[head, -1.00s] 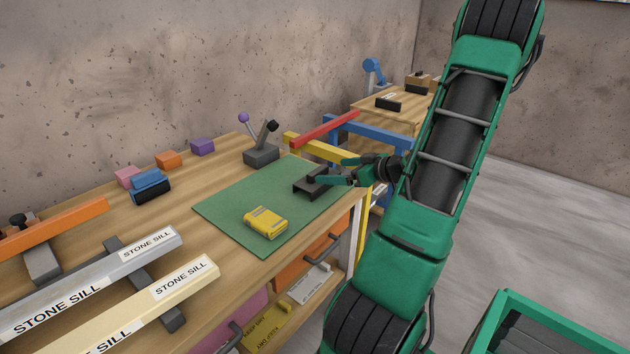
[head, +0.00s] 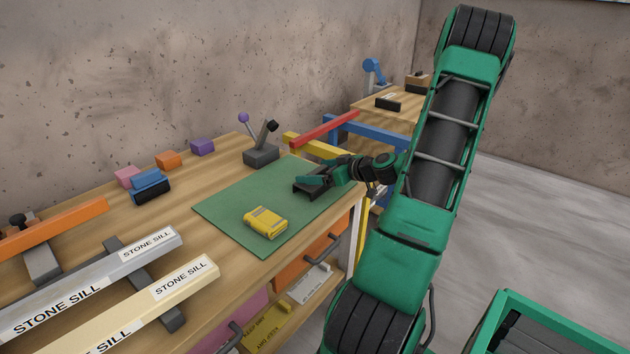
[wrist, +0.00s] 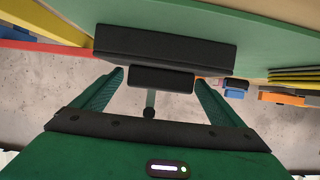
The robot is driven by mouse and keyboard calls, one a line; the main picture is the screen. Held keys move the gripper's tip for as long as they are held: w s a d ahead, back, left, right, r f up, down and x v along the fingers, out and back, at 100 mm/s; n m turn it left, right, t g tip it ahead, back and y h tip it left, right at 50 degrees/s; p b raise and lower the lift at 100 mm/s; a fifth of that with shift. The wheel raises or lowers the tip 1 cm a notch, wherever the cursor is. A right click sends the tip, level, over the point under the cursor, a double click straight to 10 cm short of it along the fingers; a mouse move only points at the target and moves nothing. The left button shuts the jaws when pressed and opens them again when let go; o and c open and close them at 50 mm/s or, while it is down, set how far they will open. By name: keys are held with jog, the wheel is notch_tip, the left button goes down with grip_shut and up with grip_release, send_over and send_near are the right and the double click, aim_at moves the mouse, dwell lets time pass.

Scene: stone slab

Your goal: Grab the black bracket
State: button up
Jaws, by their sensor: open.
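The black bracket (head: 308,188) lies on the green mat (head: 228,215) near the mat's far right corner. My gripper (head: 325,178) is at the bracket in the head view, and its green fingers partly cover the bracket. In the wrist view, the bracket (wrist: 165,46) is a dark block just beyond my fingertips, with a smaller dark part in front of it. My gripper (wrist: 155,85) is open there, one finger to each side of that smaller part. I cannot tell whether the fingers touch it.
A yellow case (head: 265,223) lies on the mat nearer the front. A lever device (head: 262,152) stands behind the mat. Red (head: 325,128) and blue (head: 370,128) bars extend near my arm. Stone sill pieces (head: 100,285) fill the bench's left side.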

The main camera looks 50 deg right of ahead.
jog(key=c, duration=1.1)
jog(key=shift+c, duration=0.2)
jog(key=shift+r, duration=0.15)
